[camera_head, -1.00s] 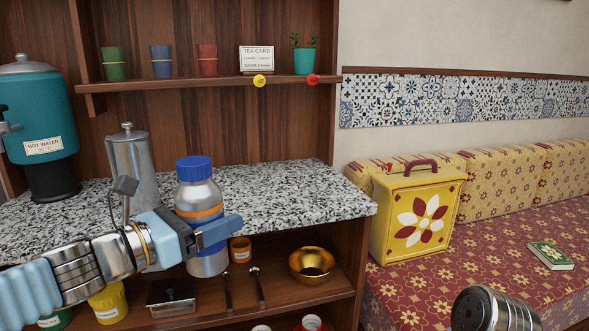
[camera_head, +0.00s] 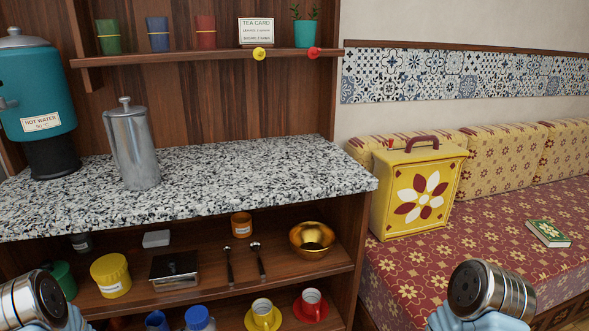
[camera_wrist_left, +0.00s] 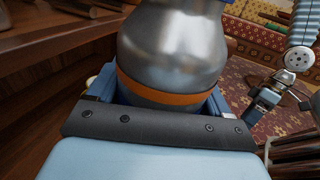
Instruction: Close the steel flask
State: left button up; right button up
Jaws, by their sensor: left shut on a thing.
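The steel flask (camera_wrist_left: 170,50) fills the top middle of the left wrist view. Its round metal shoulder and an orange band show; its top is cut off by the frame. My left gripper (camera_wrist_left: 160,105) is shut around it at the band. In the head view, a ridged blue cap (camera_head: 199,316) like the flask's shows at the bottom edge, in front of the lower shelf; how it sits on the neck is hidden. The left gripper is outside the head view. What seems to be my right gripper (camera_wrist_left: 266,98) is small at the right of the left wrist view, its jaws unclear.
The granite counter (camera_head: 240,180) holds a steel pot (camera_head: 132,145) and a teal hot water urn (camera_head: 38,100); its front is clear. Shelves below hold a gold bowl (camera_head: 312,238), a yellow jar (camera_head: 110,275) and cups. A yellow box (camera_head: 418,190) stands on the bench at right.

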pick_arm(q)
jog(key=shift+r, duration=0.25)
jog(key=shift+r, duration=0.2)
dwell(0.4)
jog(key=w+d+f+m+g+h, duration=0.1)
jog(key=d+m+g, duration=0.3)
jog(key=d+g, duration=0.2)
jog(key=w+d+f+m+g+h, duration=0.1)
jog(key=d+m+g, duration=0.3)
jog(key=d, duration=0.5)
jog(key=shift+d+g+h, duration=0.4)
jog(key=shift+g+h, duration=0.2)
jog(key=shift+g, duration=0.4)
